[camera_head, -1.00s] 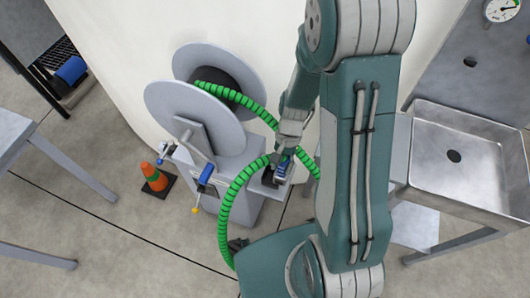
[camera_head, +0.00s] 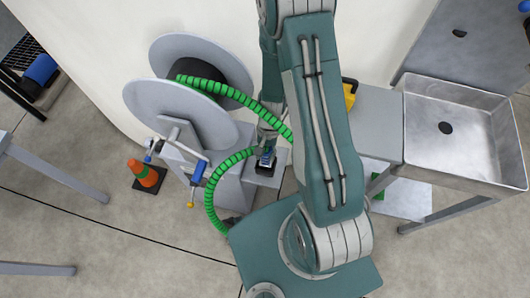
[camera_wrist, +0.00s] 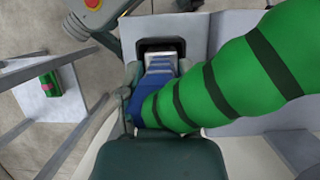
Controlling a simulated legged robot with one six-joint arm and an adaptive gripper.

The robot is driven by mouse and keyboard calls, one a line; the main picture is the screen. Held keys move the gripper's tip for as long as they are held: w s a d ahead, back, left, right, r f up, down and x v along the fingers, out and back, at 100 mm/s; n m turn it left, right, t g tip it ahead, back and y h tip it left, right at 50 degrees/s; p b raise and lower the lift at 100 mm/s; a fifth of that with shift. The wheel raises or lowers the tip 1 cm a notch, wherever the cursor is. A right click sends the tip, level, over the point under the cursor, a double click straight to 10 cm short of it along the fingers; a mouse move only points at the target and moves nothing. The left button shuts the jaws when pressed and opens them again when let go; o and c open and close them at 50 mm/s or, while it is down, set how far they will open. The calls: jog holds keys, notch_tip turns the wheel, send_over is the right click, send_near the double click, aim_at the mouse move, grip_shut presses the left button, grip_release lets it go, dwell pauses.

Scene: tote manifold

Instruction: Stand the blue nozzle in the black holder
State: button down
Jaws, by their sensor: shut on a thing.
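The blue nozzle (camera_wrist: 152,92) is in my gripper, with the green hose (camera_wrist: 225,88) running off from it to the right in the wrist view. The nozzle's silver end (camera_wrist: 161,64) points at the black holder (camera_wrist: 160,45) and overlaps its opening in that view. I cannot tell how deep the end sits. In the head view, my gripper (camera_head: 266,147) is shut on the nozzle (camera_head: 266,157), which looks close to upright directly over the black holder (camera_head: 264,170). The holder is on a grey shelf at the reel stand. My arm hides part of the hose.
The grey hose reel (camera_head: 180,112) stands left of my gripper, with a blue-handled crank (camera_head: 198,172) in front. An orange cone (camera_head: 143,173) is on the floor. A steel sink (camera_head: 455,130) and a yellow object (camera_head: 349,94) are to the right.

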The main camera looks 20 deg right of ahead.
jog(key=shift+c, duration=1.5)
grip_release()
jog(key=shift+f, duration=0.1)
notch_tip(320, 180, up, 26)
jog(key=w+d+n+t+h, duration=0.1)
jog(key=w+n+t, duration=0.2)
jog(key=t, duration=0.1)
jog(key=s+r+n+t+h, duration=0.1)
jog(key=s+r+n+t, duration=0.3)
jog(key=s+r, duration=0.5)
jog(key=shift+s+a+r+t+h, duration=0.4)
jog(key=shift+r+t, duration=0.3)
jog(key=shift+r, duration=1.2)
